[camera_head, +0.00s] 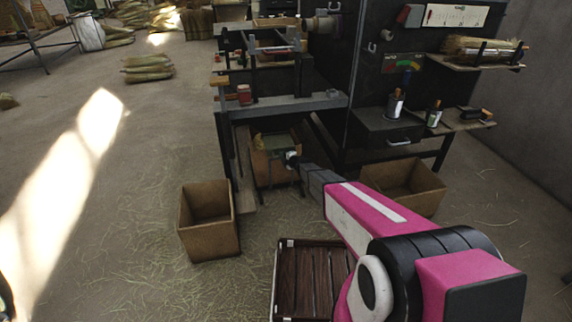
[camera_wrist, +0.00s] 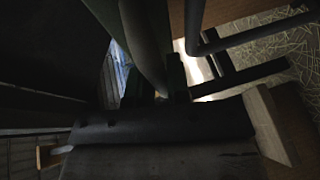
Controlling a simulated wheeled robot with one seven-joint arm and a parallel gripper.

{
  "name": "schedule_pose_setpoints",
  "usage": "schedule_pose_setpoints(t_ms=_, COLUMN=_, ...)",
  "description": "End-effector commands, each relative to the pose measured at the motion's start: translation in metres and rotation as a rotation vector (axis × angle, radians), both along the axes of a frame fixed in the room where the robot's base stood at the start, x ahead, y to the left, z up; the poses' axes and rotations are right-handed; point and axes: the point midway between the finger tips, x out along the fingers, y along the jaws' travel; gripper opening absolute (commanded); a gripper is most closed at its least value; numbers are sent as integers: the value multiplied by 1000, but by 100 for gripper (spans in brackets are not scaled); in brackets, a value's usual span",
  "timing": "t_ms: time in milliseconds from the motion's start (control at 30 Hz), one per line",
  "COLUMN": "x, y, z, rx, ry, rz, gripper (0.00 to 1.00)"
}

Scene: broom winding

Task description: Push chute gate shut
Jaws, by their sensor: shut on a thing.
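My gripper (camera_head: 292,158) reaches in low under the dark machine's bench, at the upper right of a brown chute-like box (camera_head: 262,168). A grey-green panel (camera_head: 278,143) shows at the top of that box. I cannot tell for certain that it is the chute gate, or how far shut it is. In the wrist view, my gripper's fingers (camera_wrist: 155,92) close around the lower end of a dark, rounded bar (camera_wrist: 146,45). The view is dark, and the contact is partly hidden. The bar's link to the gate cannot be seen.
An open brown bin (camera_head: 208,222) stands left of the bench, and another (camera_head: 402,186) stands right, behind my arm. A slatted dark crate (camera_head: 312,280) lies in front. A grey bench beam (camera_head: 285,105) runs above my gripper.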

Motion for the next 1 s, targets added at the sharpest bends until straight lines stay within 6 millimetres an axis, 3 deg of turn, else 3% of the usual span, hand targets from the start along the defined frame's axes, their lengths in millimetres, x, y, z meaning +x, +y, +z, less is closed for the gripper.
schedule_pose_setpoints(t_ms=33, x=15, y=3, z=-2, rx=0, ry=-1, rz=-1, gripper=0)
schedule_pose_setpoints(t_ms=233, x=41, y=11, z=-2, rx=-1, ry=1, rz=-2, gripper=0)
schedule_pose_setpoints(t_ms=733, x=51, y=14, z=0, rx=0, ry=0, rz=-3, gripper=0)
schedule_pose_setpoints(t_ms=767, x=51, y=14, z=0, rx=0, ry=0, rz=-3, gripper=26)
schedule_pose_setpoints(t_ms=800, x=51, y=14, z=0, rx=0, ry=0, rz=-3, gripper=39)
schedule_pose_setpoints(t_ms=1000, x=50, y=14, z=0, rx=1, ry=0, rz=-2, gripper=41)
